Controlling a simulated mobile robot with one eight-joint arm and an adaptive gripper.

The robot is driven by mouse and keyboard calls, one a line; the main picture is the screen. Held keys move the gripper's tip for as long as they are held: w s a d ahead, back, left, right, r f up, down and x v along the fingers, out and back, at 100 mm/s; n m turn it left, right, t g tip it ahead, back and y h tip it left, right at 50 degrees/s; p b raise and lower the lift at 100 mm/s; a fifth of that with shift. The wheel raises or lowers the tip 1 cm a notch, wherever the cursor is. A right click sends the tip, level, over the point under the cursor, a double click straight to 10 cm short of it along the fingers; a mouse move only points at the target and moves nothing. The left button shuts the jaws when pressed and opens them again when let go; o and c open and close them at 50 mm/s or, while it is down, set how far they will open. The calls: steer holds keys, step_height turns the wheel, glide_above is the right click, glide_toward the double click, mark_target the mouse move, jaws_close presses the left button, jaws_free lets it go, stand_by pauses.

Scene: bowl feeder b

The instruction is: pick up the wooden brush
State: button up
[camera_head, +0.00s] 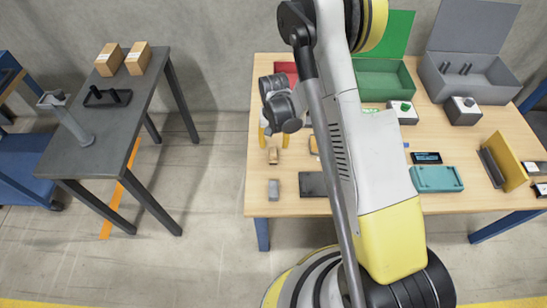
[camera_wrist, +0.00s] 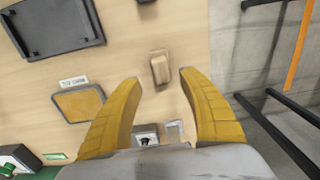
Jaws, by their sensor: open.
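The wooden brush, a small tan-brown block (camera_head: 273,156), lies on the light wood table near its left edge in the head view. In the wrist view the brush (camera_wrist: 160,68) shows between and just beyond the two yellow fingertips. My gripper (camera_wrist: 158,78) is open and empty, with its fingers spread to either side of the brush. In the head view my gripper (camera_head: 274,142) points down at the table's left side, just behind the brush. The exact height of the fingertips above the table is hard to tell.
A grey block (camera_head: 274,190) and a dark tray (camera_head: 313,184) lie nearer the front edge. A yellow-orange pad (camera_wrist: 78,105) lies left of the fingers in the wrist view. A red bin (camera_head: 286,68) stands behind. Bare wood surrounds the brush.

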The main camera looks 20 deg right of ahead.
mark_target(273, 151)
step_height(273, 151, down, 5)
steer(key=b, duration=0.3)
steer(key=shift+a+f, duration=0.1)
jaws_close()
